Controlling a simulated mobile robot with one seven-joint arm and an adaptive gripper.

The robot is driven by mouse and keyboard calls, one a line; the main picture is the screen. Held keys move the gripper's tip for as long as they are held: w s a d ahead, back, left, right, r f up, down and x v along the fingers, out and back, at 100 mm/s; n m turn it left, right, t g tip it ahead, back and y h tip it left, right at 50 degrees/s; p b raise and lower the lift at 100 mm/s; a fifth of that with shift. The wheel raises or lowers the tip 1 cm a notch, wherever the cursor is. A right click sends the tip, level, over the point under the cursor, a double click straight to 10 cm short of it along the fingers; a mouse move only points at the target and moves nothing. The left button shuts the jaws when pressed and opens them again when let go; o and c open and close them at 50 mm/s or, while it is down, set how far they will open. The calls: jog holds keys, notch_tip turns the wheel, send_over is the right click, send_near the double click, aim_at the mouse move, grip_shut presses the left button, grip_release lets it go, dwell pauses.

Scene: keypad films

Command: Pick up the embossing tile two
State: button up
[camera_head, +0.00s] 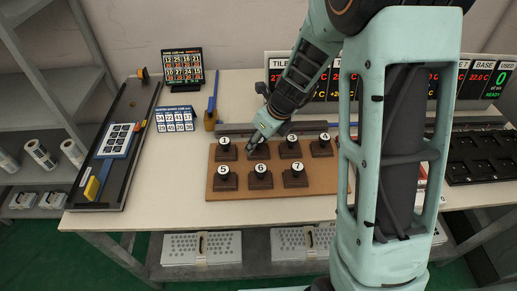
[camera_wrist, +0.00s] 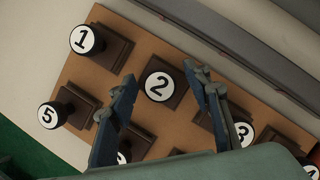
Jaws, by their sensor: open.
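The embossing tile two is a dark brown square block with a dark knob and a round white cap marked 2. In the wrist view tile two (camera_wrist: 158,87) sits upright on the brown board (camera_wrist: 70,70), between and beyond the fingertips of my gripper (camera_wrist: 161,80). My gripper is open, its two blue-grey fingers spread to either side of the tile, with nothing held. In the head view my gripper (camera_head: 256,142) points down over the back row and hides most of tile two. Whether the fingers touch it cannot be told.
Tile one (camera_head: 225,147) and tile three (camera_head: 291,146) flank tile two closely; tile six (camera_head: 260,177) stands in front. Other numbered tiles share the board (camera_head: 270,205). A grey rail (camera_wrist: 230,40) runs behind. A long black tray (camera_head: 125,130) lies left; a black rack (camera_head: 480,160) stands right.

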jog(key=shift+c, duration=0.5)
grip_shut()
jog(key=shift+r, duration=0.15)
